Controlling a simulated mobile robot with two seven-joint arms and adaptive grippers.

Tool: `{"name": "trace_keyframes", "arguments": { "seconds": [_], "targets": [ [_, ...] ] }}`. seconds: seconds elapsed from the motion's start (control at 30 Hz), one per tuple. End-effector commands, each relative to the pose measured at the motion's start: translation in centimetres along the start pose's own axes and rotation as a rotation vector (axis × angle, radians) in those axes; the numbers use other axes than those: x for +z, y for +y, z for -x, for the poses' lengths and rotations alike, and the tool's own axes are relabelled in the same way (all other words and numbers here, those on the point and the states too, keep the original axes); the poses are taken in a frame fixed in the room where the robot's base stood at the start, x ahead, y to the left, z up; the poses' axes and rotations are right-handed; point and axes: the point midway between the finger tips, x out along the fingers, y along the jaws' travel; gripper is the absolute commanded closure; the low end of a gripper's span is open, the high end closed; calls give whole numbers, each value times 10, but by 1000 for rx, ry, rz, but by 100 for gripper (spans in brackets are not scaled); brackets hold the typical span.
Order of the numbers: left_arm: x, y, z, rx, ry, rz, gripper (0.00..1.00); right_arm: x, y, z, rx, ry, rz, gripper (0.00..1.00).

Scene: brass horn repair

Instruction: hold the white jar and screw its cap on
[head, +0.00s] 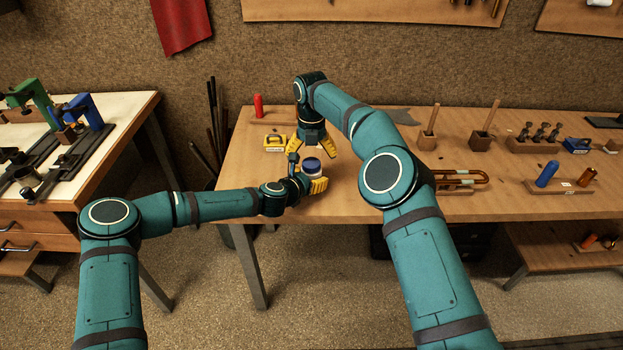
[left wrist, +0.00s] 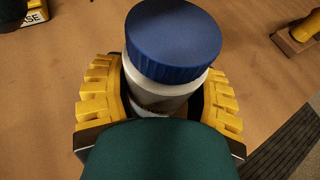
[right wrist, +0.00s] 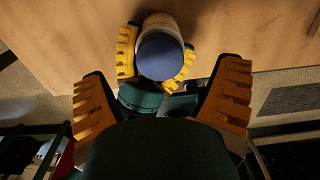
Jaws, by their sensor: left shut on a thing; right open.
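The white jar (left wrist: 160,92) stands upright between the yellow fingers of my left gripper (head: 312,184), which is shut on it at the table's front left part. The blue cap (left wrist: 172,40) sits on top of the jar; I cannot tell how far it is screwed down. The cap also shows in the head view (head: 312,164) and from above in the right wrist view (right wrist: 160,57). My right gripper (head: 318,149) is open and empty, pointing down just behind and above the cap, apart from it. The jar's lower part is hidden by my left gripper.
A yellow container (head: 274,144) and a red cylinder (head: 258,105) on a wooden base stand at the left of the wooden table (head: 350,194). A brass tube piece (head: 462,178), a blue cylinder (head: 547,173) and several tool blocks occupy the right side.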

Motion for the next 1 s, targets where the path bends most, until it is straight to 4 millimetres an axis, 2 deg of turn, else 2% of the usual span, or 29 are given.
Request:
{"name": "trace_keyframes", "arguments": {
  "seconds": [0.1,0.23,0.63,0.67,0.8,0.87,1.0],
  "targets": [
    [0,0,0,0,-1,0,100,0,0,-17,1,2,0,11],
    [1,0,0,0,-1,0,100,0,0,-29,1,1,1,11],
    [1,0,0,0,-1,0,100,0,0,-35,1,0,0,11],
    [1,0,0,0,-1,0,100,0,0,-35,1,0,0,16],
    [1,0,0,0,-1,0,100,0,0,-35,1,0,0,65],
    [1,0,0,0,-1,0,100,0,0,-35,1,0,0,86],
    [1,0,0,0,-1,0,100,0,0,-35,1,0,0,87]
  ]
}}
